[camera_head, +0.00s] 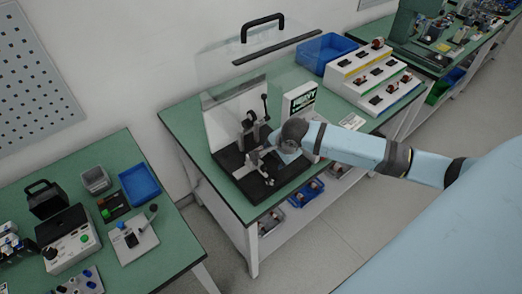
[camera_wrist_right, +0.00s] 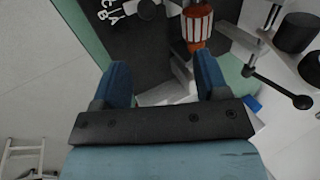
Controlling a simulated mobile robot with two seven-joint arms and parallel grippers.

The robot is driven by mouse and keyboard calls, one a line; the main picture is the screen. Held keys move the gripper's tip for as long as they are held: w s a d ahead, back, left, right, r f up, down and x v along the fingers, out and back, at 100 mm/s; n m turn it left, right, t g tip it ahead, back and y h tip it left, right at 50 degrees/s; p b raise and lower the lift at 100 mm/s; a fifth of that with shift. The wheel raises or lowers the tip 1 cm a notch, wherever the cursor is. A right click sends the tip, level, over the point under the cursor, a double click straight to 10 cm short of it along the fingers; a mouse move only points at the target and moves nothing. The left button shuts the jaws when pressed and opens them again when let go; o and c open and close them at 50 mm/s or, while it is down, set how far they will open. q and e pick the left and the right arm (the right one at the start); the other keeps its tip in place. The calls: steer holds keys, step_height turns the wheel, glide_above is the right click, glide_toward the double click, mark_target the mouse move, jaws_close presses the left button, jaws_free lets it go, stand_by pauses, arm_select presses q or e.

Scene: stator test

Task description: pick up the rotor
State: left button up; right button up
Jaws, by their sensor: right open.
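The rotor (camera_wrist_right: 197,24), an orange-red cylinder with pale stripes, shows at the top of the right wrist view. It sits in a grey metal holder over a dark base plate. My right gripper (camera_wrist_right: 162,80) is open, with its two blue fingers apart and nothing between them. The rotor lies beyond the fingertips, nearer the right finger, and no contact shows. In the head view my right gripper (camera_head: 263,154) is over the black test fixture (camera_head: 232,159) on the green table; I cannot make out the rotor there. My left gripper is not in view.
A black-knobbed lever (camera_wrist_right: 277,86) stands close to the right finger. In the head view, a white display unit (camera_head: 299,106) stands behind my wrist. A blue bin (camera_head: 325,49) and a stepped parts rack (camera_head: 372,75) are at the back right. Another green bench (camera_head: 183,238) is at left.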

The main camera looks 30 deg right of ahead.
steer(key=w+f, duration=0.1)
steer(key=w, duration=0.1)
steer(key=w+f, duration=0.3)
steer(key=w, duration=0.2)
steer(key=shift+a+f+p, duration=0.3)
steer(key=shift+p, duration=0.05)
steer(key=c, duration=1.2)
